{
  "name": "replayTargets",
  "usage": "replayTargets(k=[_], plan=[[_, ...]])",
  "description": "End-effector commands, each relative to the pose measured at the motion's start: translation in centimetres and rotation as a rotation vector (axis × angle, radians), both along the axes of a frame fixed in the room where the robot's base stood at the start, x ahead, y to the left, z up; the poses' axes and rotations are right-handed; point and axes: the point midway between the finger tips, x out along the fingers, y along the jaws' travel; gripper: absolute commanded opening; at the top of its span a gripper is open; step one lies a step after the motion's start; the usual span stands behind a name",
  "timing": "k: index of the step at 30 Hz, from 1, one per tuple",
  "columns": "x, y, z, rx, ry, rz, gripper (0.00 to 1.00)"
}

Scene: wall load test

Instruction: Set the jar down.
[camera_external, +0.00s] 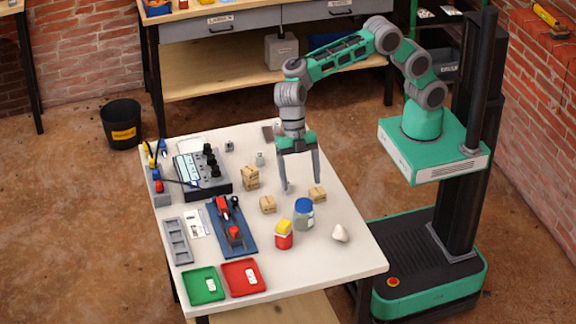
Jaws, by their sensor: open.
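A clear jar with a blue lid (304,214) stands upright on the white table (335,262), toward its right front part. My gripper (302,187) points down above the table, behind and slightly left of the jar in the picture. Its two fingers are spread apart and nothing is between them. The gripper and the jar look apart. Whether the fingertips touch the table cannot be told.
Small cardboard boxes (268,204) lie near the gripper and jar. A red and yellow container (284,235) stands left of the jar, a whitish lump (340,233) right of it. Green (204,286) and red (243,278) trays sit at the front left. The front right tabletop is clear.

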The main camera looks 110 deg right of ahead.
Motion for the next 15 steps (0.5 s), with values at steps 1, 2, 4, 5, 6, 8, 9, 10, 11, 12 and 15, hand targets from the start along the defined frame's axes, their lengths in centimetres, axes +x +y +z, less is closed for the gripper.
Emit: replayTargets(k=[1,2,4,5,6,8,9,10,11,12,15], plan=[[0.0,-0.2,0.5,0.000,0.000,0.001,0.78],[0.0,-0.3,0.7,-0.001,0.000,0.001,0.78],[0.0,-0.4,1.0,-0.001,0.001,0.001,0.78],[-0.1,-0.5,1.1,-0.001,0.001,-0.002,0.78],[-0.2,-0.7,1.3,-0.003,0.002,-0.016,0.78],[-0.7,-1.3,2.1,-0.009,0.006,-0.068,0.78],[-1.3,-2.2,2.8,-0.015,0.012,-0.131,0.78],[-1.9,-3.0,3.5,-0.021,0.017,-0.194,0.78],[-2.7,-4.0,4.1,-0.028,0.024,-0.268,0.78],[-4.0,-5.5,4.9,-0.039,0.034,-0.381,0.78],[-8.5,-10.0,6.0,-0.061,0.061,-0.701,0.78]])
